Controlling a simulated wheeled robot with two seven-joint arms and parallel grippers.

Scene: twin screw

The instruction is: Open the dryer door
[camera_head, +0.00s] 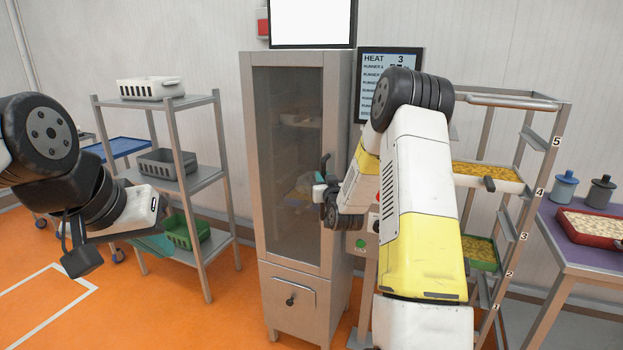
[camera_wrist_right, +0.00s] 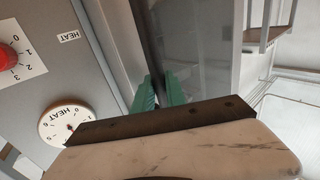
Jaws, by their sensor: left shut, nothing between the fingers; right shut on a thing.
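The dryer is a tall grey metal cabinet (camera_head: 338,110) against the back wall. Its glazed door (camera_head: 290,130) looks flush with the frame, and dim contents show through the glass. A dark upright handle (camera_head: 324,165) is on the door's right side. My right gripper (camera_head: 320,188) is at this handle. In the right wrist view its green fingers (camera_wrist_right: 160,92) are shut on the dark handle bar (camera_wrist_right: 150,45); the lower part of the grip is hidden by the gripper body. My left gripper (camera_head: 157,245) is shut and empty, low at the left, well apart from the dryer.
A shelf rack (camera_head: 188,103) with baskets stands left of the dryer. A numbered tray rack (camera_head: 560,120) and a purple table (camera_head: 585,238) are at the right. A panel with a red knob (camera_wrist_right: 8,57) and a white dial (camera_wrist_right: 62,123) adjoins the door. Orange floor lies open at front left.

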